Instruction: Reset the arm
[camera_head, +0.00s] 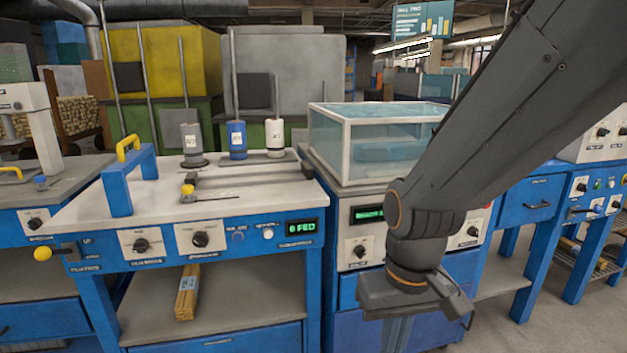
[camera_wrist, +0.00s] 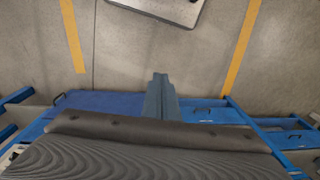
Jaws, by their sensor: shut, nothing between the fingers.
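My arm reaches down from the upper right of the head view, in front of the benches. My gripper (camera_head: 418,300) is at its lower end, shut and empty. It hangs in the air before the front of the bench with the glass-sided tank (camera_head: 345,135). It overlaps that bench's blue lower doors in the picture. Its fingertips are hard to make out. The wrist view looks at concrete floor, with a dark, ribbed shape across the bottom.
A blue workbench (camera_head: 90,215) at left has a blue arch handle (camera_head: 117,185), a yellow-knobbed lever (camera_head: 42,254) and several canisters on top. Wooden sticks (camera_head: 187,292) lie on its lower shelf. Floor (camera_wrist: 200,60) with yellow lines (camera_wrist: 240,50) is open in the wrist view.

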